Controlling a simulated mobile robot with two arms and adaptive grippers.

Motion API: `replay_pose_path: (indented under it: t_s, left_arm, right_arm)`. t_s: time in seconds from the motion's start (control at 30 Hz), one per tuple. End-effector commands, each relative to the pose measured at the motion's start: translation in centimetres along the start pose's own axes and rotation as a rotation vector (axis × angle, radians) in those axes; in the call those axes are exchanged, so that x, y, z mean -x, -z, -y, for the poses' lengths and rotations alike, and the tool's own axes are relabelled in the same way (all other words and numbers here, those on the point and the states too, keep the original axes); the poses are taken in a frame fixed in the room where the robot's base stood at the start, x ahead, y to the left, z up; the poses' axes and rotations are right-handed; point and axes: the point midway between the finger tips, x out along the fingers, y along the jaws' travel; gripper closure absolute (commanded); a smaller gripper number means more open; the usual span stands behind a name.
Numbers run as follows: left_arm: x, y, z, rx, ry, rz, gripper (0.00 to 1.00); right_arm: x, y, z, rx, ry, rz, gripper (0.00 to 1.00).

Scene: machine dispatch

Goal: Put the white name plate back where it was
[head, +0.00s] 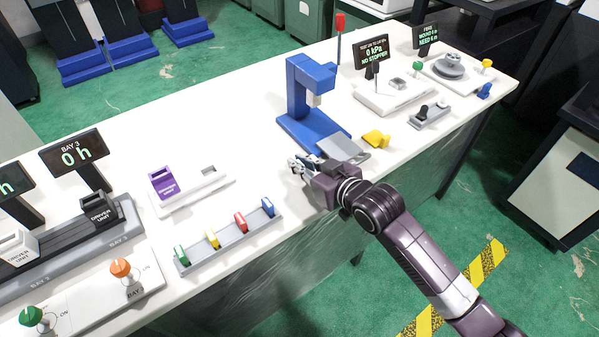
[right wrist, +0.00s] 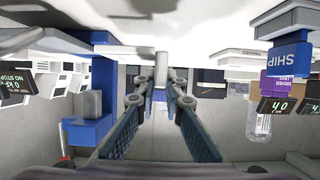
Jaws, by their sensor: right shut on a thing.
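My right gripper (head: 303,166) is over the front part of the white bench, just left of the foot of the blue press (head: 299,92). It is shut on a thin pale piece (right wrist: 161,68), which shows between the fingertips in the right wrist view. I take this piece for the white name plate; its face and any lettering cannot be made out. No other white name plate stands out. A grey rack (head: 222,250) holds green, yellow, red and blue tags, left of the gripper. My left gripper is not in view.
A purple-topped block (head: 164,184) on a white base stands left of the gripper. A yellow piece (head: 376,138) and a grey switch box (head: 428,115) lie to the right. BAY 3's display (head: 75,152) is at the left.

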Motion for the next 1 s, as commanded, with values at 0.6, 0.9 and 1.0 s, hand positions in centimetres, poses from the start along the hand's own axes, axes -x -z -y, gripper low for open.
replay_pose_path:
  t_s: [0.6, 0.9, 1.0]
  left_arm:
    - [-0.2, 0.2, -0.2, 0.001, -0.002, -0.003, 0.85]
    - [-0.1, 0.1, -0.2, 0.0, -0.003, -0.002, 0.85]
    - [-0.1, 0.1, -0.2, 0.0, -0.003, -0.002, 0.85]
  right_arm:
    - [-1.4, -3.5, 0.1, -0.001, 0.001, 0.002, 1.0]
    - [-1.4, -3.5, 0.1, -0.001, 0.001, 0.002, 0.73]
    - [-1.4, -3.4, 0.1, -0.001, 0.001, 0.002, 0.73]
